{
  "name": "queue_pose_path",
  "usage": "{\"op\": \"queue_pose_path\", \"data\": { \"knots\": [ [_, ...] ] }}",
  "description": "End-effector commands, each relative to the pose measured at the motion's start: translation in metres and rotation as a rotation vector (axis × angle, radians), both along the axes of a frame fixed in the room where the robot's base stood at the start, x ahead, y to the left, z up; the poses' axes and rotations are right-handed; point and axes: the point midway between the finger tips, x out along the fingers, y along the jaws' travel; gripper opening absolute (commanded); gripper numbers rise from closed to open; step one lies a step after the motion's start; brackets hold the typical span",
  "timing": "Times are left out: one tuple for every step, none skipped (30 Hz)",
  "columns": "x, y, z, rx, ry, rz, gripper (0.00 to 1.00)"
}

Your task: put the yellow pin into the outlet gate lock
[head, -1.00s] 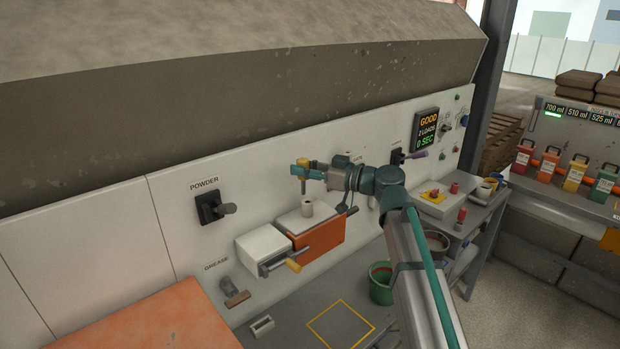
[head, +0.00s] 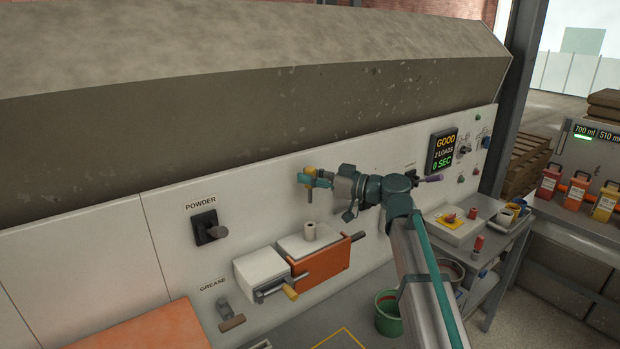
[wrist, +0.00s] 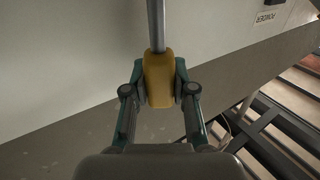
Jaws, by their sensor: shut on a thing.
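My gripper (head: 307,179) is shut on the yellow pin (head: 311,172) by its yellow handle. The pin hangs upright, its grey metal shaft pointing down. In the wrist view, the yellow pin (wrist: 158,80) sits between both fingers of my gripper (wrist: 159,88), its shaft running out of the top of the picture. I cannot tell for sure that this is the outlet gate lock.
The POWDER lever (head: 208,228) and GREASE fitting (head: 230,316) are on the panel at left. A green bucket (head: 388,313) stands below right.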

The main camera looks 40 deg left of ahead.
Motion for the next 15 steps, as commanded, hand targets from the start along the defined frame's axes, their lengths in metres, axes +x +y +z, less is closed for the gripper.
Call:
{"op": "queue_pose_path", "data": {
  "knots": [
    [0.000,0.000,-0.001,0.000,0.000,0.000,0.00],
    [0.000,0.000,-0.002,0.000,0.000,0.000,0.00],
    [0.000,0.000,-0.002,0.000,0.000,0.000,0.00],
    [0.000,0.000,-0.002,0.000,0.000,0.000,0.00],
    [0.000,0.000,-0.003,0.000,0.000,0.000,0.00],
    [0.000,0.000,-0.003,0.000,0.000,0.000,0.00],
    [0.000,0.000,-0.003,0.000,0.000,0.000,0.00],
    [0.000,0.000,-0.004,0.000,0.000,0.000,0.00],
    [0.000,0.000,-0.008,-0.001,0.001,0.000,0.00],
    [0.000,0.000,-0.011,-0.001,0.001,0.000,0.00],
    [0.000,0.000,-0.014,-0.001,0.001,0.000,0.00],
    [0.000,0.000,-0.018,-0.001,0.001,0.000,0.00],
    [0.000,0.000,-0.020,0.000,0.001,0.000,0.00],
    [0.000,0.000,-0.023,0.000,0.001,0.000,0.00],
    [0.000,0.000,-0.027,0.000,0.001,0.000,0.00]
  ]
}}
